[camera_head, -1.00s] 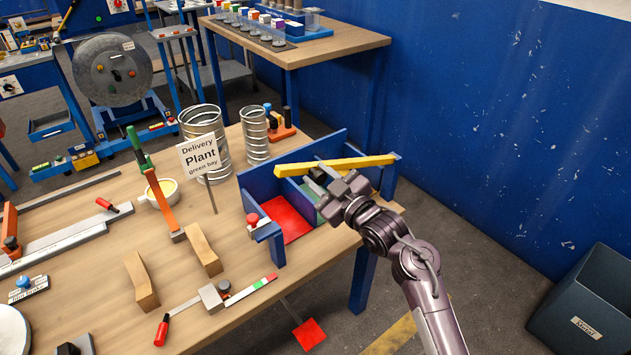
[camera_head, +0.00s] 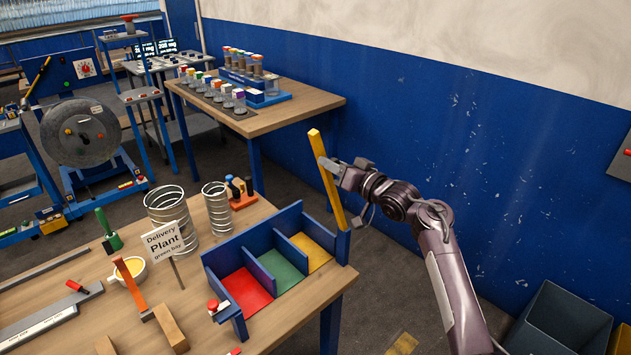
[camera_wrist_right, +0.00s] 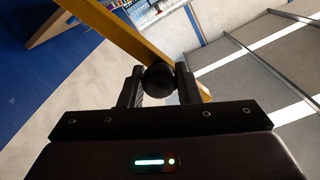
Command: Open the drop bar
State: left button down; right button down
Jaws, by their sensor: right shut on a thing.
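The yellow drop bar (camera_head: 325,172) stands raised, nearly upright and leaning a little left, at the right end of the blue three-bay box (camera_head: 237,322). Its lower end meets the box's right corner. My right gripper (camera_head: 332,165) is at the bar's upper part. In the right wrist view, the two fingers (camera_wrist_right: 158,85) are closed on a dark round knob (camera_wrist_right: 158,78) in front of the yellow bar (camera_wrist_right: 125,35). The red bay (camera_head: 246,291), green bay (camera_head: 281,271) and yellow bay (camera_head: 311,252) lie uncovered. My left gripper is not in view.
A red-topped post (camera_head: 214,306) stands at the box's front left corner. A delivery sign (camera_head: 164,242) and two metal spiral ducts (camera_head: 171,215) stand left of the box. A blue wall is behind. A dark bin (camera_head: 560,322) is on the floor at right.

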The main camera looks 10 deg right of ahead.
jog(key=w+d+m, duration=0.1)
jog(key=d, duration=0.1)
jog(key=w+d+r+m, duration=0.1)
jog(key=w+d, duration=0.1)
jog(key=shift+w+d+r, duration=0.1)
jog(key=shift+d+r, duration=0.05)
jog(key=shift+d, duration=0.05)
jog(key=c, duration=1.1)
grip_release()
jog(key=shift+o, duration=0.2)
jog(key=b+v, duration=0.2)
jog(key=v, duration=0.5)
jog(key=shift+s+d, duration=0.25)
jog(key=shift+s, duration=0.05)
